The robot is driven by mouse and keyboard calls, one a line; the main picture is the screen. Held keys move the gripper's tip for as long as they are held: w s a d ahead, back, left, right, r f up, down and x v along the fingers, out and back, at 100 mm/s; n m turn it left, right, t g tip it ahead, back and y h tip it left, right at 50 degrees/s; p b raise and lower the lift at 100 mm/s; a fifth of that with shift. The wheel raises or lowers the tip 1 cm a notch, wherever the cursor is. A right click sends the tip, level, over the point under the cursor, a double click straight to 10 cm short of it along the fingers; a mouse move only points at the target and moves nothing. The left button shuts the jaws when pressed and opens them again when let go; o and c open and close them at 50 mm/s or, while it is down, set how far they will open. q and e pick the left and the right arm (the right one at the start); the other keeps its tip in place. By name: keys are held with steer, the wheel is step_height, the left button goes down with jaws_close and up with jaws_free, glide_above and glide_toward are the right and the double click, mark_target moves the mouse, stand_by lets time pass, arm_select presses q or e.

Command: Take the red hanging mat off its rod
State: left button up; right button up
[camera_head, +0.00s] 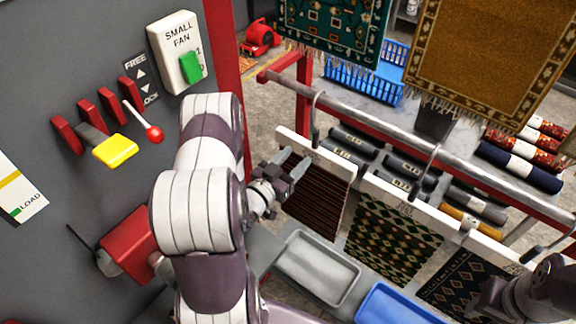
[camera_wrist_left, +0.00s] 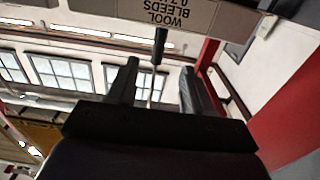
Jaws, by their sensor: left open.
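The red mat (camera_head: 318,200), dark red with fine stripes, hangs below a white header board (camera_head: 322,158). A grey hook (camera_head: 315,118) runs from the board up to the metal rod (camera_head: 350,112). My left gripper (camera_head: 291,164) is open in front of the board, with its fingers pointing toward it. In the left wrist view, my left gripper (camera_wrist_left: 159,68) has a dark upright piece (camera_wrist_left: 160,45) between its spread fingers, below a white board (camera_wrist_left: 175,12) with upside-down print. I cannot tell whether the fingers touch anything. My right gripper (camera_head: 510,298) is partly in view at lower right, its jaws unclear.
A green-patterned mat (camera_head: 395,240) and a dark mat (camera_head: 465,280) hang to the right. A grey tray (camera_head: 318,268) and a blue tray (camera_head: 395,305) lie below. A grey panel (camera_head: 60,190) with red switches stands at left. Rolled rugs (camera_head: 520,165) lie behind the rod.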

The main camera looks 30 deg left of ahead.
mark_target(316, 128)
arm_select(q)
steer(key=shift+w+d+b, duration=0.15)
steer(key=shift+w+b, duration=0.2)
steer(key=shift+w, duration=1.25)
steer(key=shift+w+d+b, duration=0.15)
steer(key=shift+w+b, duration=0.15)
steer(key=shift+w, duration=1.35)
steer(key=shift+w+d+b, duration=0.15)
steer(key=shift+w+b, duration=0.2)
steer(key=shift+w, duration=1.25)
steer(key=shift+c, duration=0.3)
jaws_close()
steer(key=shift+r, duration=0.15)
steer(key=shift+r+p, duration=1.6)
steer(key=shift+r, duration=0.6)
